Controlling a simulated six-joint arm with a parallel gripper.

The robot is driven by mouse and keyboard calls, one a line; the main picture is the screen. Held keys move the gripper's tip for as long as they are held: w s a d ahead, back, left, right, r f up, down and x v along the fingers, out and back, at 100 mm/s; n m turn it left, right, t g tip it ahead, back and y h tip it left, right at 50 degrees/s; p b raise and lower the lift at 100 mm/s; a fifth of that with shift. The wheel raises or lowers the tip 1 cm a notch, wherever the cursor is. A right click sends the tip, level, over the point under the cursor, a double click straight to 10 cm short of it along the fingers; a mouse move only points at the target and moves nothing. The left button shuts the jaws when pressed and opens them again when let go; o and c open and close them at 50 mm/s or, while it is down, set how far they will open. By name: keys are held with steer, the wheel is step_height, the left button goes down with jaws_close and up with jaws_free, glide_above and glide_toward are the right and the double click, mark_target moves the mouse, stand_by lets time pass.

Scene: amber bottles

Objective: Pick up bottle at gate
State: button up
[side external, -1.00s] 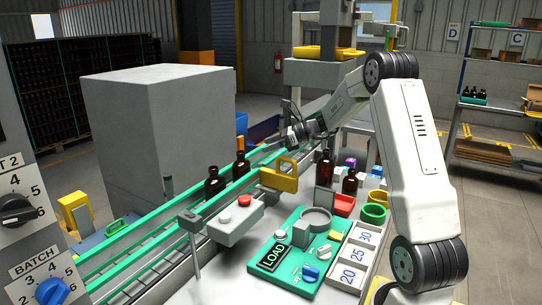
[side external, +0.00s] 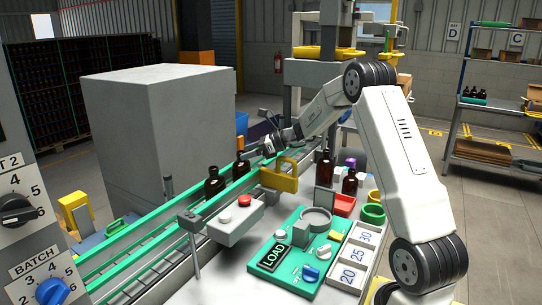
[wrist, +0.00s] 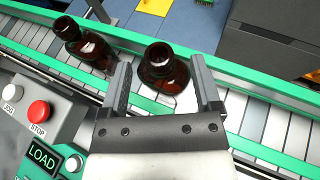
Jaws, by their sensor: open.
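Two open-necked amber bottles stand upright on the green-railed conveyor. The one nearer my gripper, bottle (side external: 241,169), also shows in the wrist view (wrist: 164,70). The other bottle (side external: 214,186) stands to its left and shows at upper left in the wrist view (wrist: 92,50). My gripper (wrist: 160,80) is open, with one finger on each side of the nearer bottle's neck and shoulder in that view. In the side view my gripper (side external: 262,149) is just right of and above that bottle. Contact is not visible, and I cannot tell the height gap.
A yellow bracket (side external: 279,178) stands at the conveyor's near side, by a grey button box (side external: 233,222). A green LOAD board (side external: 258,280) lies in front. More amber bottles (side external: 350,183) stand on the bench at right. A large grey cabinet (side external: 150,130) is behind the conveyor.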

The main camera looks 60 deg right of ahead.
steer(key=shift+x, duration=2.4)
jaws_close()
